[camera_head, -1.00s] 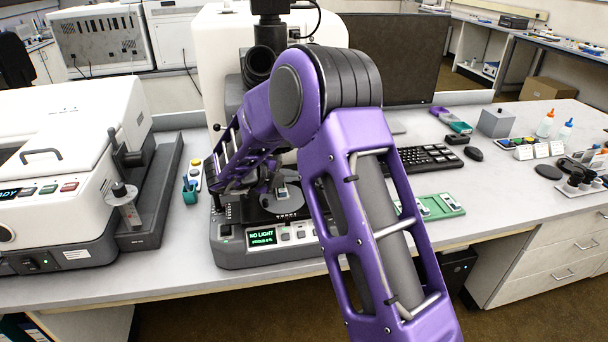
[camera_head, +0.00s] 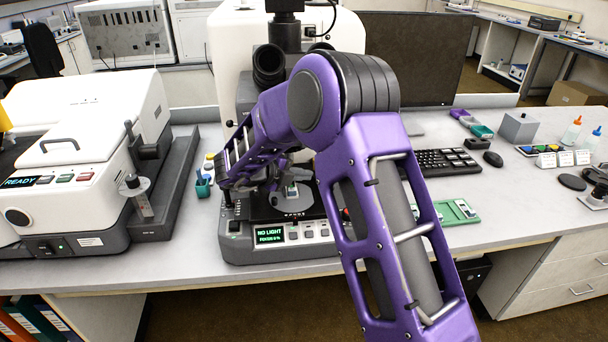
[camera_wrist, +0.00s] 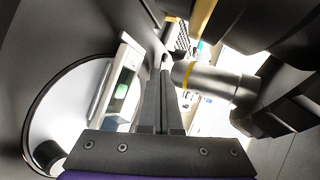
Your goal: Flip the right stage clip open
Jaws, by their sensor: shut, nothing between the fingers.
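The infrared microscope has a white body (camera_head: 228,48) and a grey base (camera_head: 240,250) whose display (camera_head: 269,234) reads "NO LIGHT". Its dark stage (camera_head: 262,212) is partly hidden by my purple arm. In the wrist view, a pale round plate (camera_wrist: 65,115) carries a light frame with a greenish slide (camera_wrist: 122,88). My gripper (camera_wrist: 164,72) is shut and empty, its fingers close beside the frame; I cannot tell whether they touch it. In the head view my gripper is small and partly hidden at the stage. I cannot clearly make out the right stage clip or its state.
A silver objective with a yellow ring (camera_wrist: 205,78) sits close to the right of my fingers, with dark microscope parts around it. Left of the microscope are a teal holder (camera_head: 202,186) and a white instrument (camera_head: 90,140). A green tray (camera_head: 455,212) and keyboard (camera_head: 445,161) lie right.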

